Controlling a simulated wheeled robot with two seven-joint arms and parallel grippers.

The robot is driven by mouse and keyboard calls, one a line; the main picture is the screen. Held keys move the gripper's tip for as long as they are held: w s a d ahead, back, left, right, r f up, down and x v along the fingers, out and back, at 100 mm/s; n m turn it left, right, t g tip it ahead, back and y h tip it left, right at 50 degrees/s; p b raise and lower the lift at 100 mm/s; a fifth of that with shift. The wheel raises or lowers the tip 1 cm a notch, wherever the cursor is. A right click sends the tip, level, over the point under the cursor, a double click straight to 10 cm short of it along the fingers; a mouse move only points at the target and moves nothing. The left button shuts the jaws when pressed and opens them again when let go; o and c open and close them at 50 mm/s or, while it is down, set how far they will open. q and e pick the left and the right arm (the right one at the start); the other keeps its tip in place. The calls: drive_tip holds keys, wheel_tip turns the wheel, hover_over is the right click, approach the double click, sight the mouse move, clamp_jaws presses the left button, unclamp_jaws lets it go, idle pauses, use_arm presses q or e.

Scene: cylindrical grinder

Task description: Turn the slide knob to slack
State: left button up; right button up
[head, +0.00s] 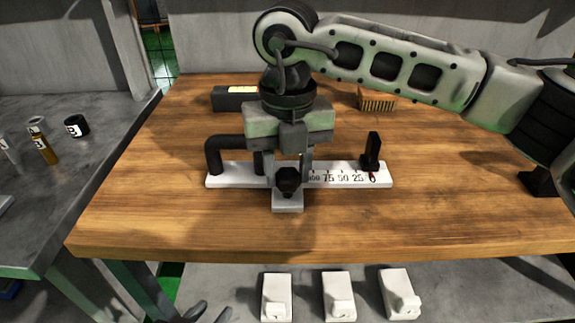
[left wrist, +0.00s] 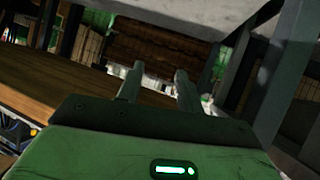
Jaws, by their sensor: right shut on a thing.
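A white slide base (head: 335,178) lies on the wooden table, with a scale reading from around 100 on the left through 75, 50 and 25 to 0 on the right. The black slide knob (head: 288,181) stands on a small white carriage (head: 288,204), left of the scale numbers. My right gripper (head: 291,172) reaches down from above and is shut on the knob; its fingers partly hide the base. A small red mark sits by the 0. My left gripper (head: 208,312) is low at the front edge of the head view. Its fingers (left wrist: 158,85) are apart and empty.
A black post (head: 371,152) rises at the right end of the base and a black bent pipe (head: 215,150) at its left. A dark box (head: 236,98) and a brush (head: 376,99) lie behind. Several white switches (head: 338,296) sit below the table's front edge.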

use_arm(q)
drive_tip(key=shift+f, duration=0.25)
use_arm(e)
drive_tip(key=shift+n, duration=0.4)
drive_tip(key=shift+b, duration=0.4)
drive_tip(key=shift+f+n+b, duration=0.1)
drive_tip(key=shift+n+b, duration=0.25)
drive_tip(key=shift+n, duration=0.65)
drive_tip(key=n+b, duration=0.1)
drive_tip(key=n, duration=0.1)
drive_tip(key=shift+n, duration=0.3)
drive_tip(key=n, duration=0.2)
drive_tip(key=shift+n+b, duration=0.35)
drive_tip(key=shift+n, duration=0.85)
drive_tip(key=n, duration=0.3)
drive_tip(key=shift+n+b, duration=0.4)
use_arm(q)
drive_tip(key=shift+d+f, duration=0.15)
drive_tip(key=shift+f, duration=0.6)
drive_tip(key=shift+d+f, duration=0.15)
drive_tip(key=shift+f, duration=0.55)
use_arm(e)
drive_tip(key=shift+n, duration=2.1)
